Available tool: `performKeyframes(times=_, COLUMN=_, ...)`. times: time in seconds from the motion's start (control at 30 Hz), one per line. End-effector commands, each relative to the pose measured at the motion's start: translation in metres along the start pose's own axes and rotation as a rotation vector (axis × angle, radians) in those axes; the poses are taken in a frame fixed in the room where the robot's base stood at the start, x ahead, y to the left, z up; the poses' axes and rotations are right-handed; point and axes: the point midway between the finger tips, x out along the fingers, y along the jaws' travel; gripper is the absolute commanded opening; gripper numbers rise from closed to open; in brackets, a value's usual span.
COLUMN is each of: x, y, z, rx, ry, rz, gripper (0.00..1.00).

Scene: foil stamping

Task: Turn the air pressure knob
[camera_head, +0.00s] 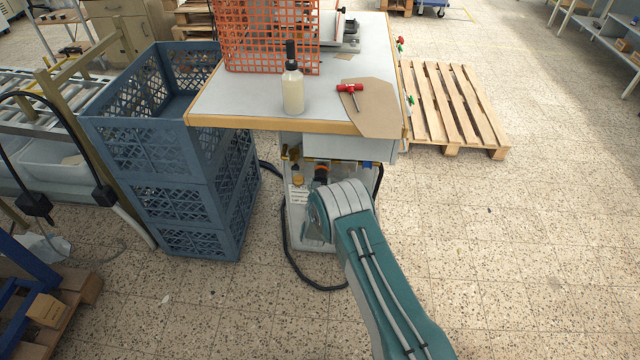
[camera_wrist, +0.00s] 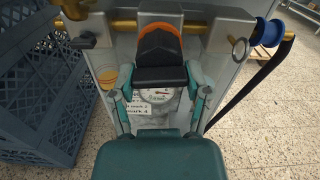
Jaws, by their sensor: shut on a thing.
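The air pressure knob (camera_wrist: 160,52) is black with an orange band and sits at the top centre of the wrist view, on brass pipework under the table. It also shows small in the head view (camera_head: 320,173), just above my arm. My gripper (camera_wrist: 160,82) has teal fingers on either side of the black knob, closed on it. A round white pressure gauge (camera_wrist: 158,95) shows between the fingers, partly covered by the knob. In the head view my gripper is mostly hidden behind my arm.
A worktable (camera_head: 240,95) above carries an orange basket (camera_head: 265,40), a bottle (camera_head: 292,90) and a red-handled tool (camera_head: 350,89). Blue crates (camera_head: 185,190) stand close on the left. A black hose (camera_head: 285,245) loops on the floor.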

Motion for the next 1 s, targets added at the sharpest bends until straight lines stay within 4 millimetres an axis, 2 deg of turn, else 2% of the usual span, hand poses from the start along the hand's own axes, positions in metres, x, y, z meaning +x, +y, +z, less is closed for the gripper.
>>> performKeyframes(times=0.03, x=-0.0039, y=-0.0011, z=-0.0092, rx=0.018, ry=0.02, rz=0.001, gripper=0.15)
performKeyframes(times=0.33, x=-0.0041, y=0.0, z=-0.0092, rx=0.102, ry=0.02, rz=0.001, gripper=0.15)
performKeyframes(times=0.8, x=-0.0044, y=0.0012, z=-0.0091, rx=0.112, ry=0.02, rz=0.003, gripper=0.15)
performKeyframes(times=0.83, x=-0.0044, y=0.0013, z=-0.0091, rx=0.112, ry=0.02, rz=0.003, gripper=0.76)
performKeyframes(times=0.87, x=-0.0043, y=0.0015, z=-0.0089, rx=0.112, ry=0.02, rz=0.003, gripper=0.89)
performKeyframes(times=0.9, x=-0.004, y=0.0015, z=-0.0083, rx=0.112, ry=0.018, rz=0.003, gripper=0.97)
performKeyframes(times=1.0, x=-0.0032, y=0.0014, z=-0.0056, rx=0.114, ry=0.013, rz=0.002, gripper=0.97)
